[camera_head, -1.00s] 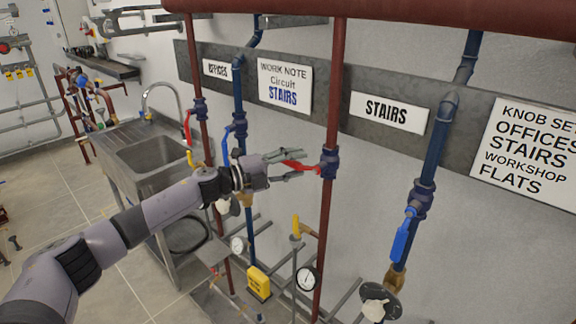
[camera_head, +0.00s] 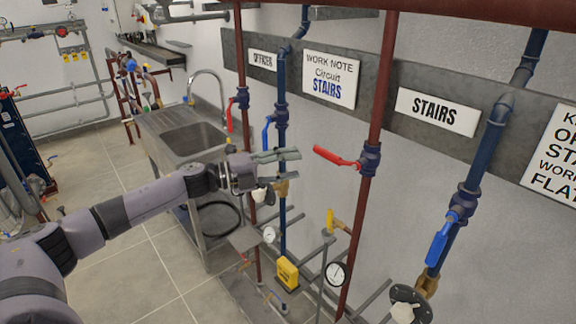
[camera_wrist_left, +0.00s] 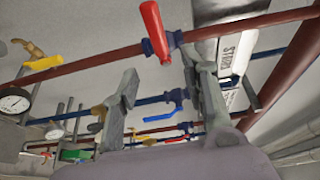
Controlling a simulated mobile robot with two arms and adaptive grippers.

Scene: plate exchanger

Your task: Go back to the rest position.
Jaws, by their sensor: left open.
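My left gripper (camera_head: 280,166) is open and empty in front of the pipe wall in the head view. It is left of the red-handled valve (camera_head: 338,157) on the red pipe under the STAIRS sign and apart from it. In the left wrist view the two fingers (camera_wrist_left: 165,105) are spread with nothing between them. The red handle (camera_wrist_left: 154,30) shows above and beyond them, not touched. The handle lies crosswise to its pipe. My right gripper is in neither view.
Blue-handled valves (camera_head: 438,245) and other red and blue pipes (camera_head: 372,120) line the wall. A steel sink (camera_head: 190,138) stands behind my left arm. Gauges (camera_head: 336,272) and a yellow box (camera_head: 287,273) are low down. The floor (camera_head: 130,260) at left is clear.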

